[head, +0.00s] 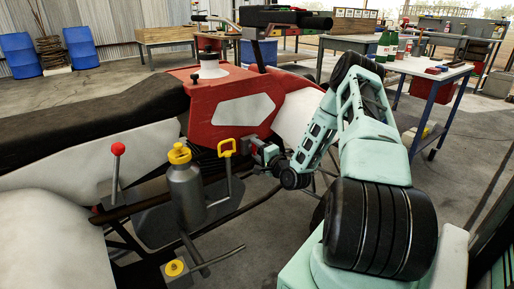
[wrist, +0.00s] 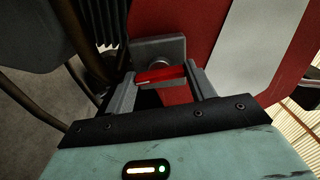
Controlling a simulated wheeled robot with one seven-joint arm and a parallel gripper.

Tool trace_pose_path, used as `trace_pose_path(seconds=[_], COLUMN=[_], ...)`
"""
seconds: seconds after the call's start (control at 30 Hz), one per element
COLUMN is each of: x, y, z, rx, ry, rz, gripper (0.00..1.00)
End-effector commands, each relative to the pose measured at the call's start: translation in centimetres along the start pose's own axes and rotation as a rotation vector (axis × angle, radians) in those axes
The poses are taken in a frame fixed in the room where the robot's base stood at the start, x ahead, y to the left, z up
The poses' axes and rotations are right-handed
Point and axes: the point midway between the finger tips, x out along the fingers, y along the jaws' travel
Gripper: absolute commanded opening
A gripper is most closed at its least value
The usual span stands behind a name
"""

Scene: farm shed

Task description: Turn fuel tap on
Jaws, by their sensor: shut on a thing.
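The fuel tap (wrist: 168,48) shows in the wrist view as a grey round body with a red lever (wrist: 160,74), set against the red side panel of a quad bike or similar vehicle. The lever lies almost level in this view. My gripper (wrist: 161,82) is around the lever, one grey finger at each end of it, and is shut on it. In the head view, my gripper (head: 259,151) is at the lower edge of the red tank panel (head: 228,105); it mostly hides the tap there.
A dark hose runs left of the tap. A table (head: 430,70) stands at the right.

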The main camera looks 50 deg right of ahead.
Motion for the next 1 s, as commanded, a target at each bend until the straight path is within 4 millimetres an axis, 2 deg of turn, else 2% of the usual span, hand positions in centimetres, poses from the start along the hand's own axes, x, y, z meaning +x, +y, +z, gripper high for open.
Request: trace_pose_path(seconds=[0.3,0.77,0.8,0.87,1.0], x=[-0.11,-0.13,-0.13,-0.13,-0.08], y=[0.15,0.23,0.23,0.23,0.16], z=[0.04,0.06,0.06,0.06,0.03], rx=[0.098,0.111,0.111,0.111,0.110], ry=[-0.001,-0.001,-0.001,-0.001,0.000], rz=[0.005,0.006,0.006,0.005,0.004], gripper=[0.32,0.32,0.57,0.74,0.76])
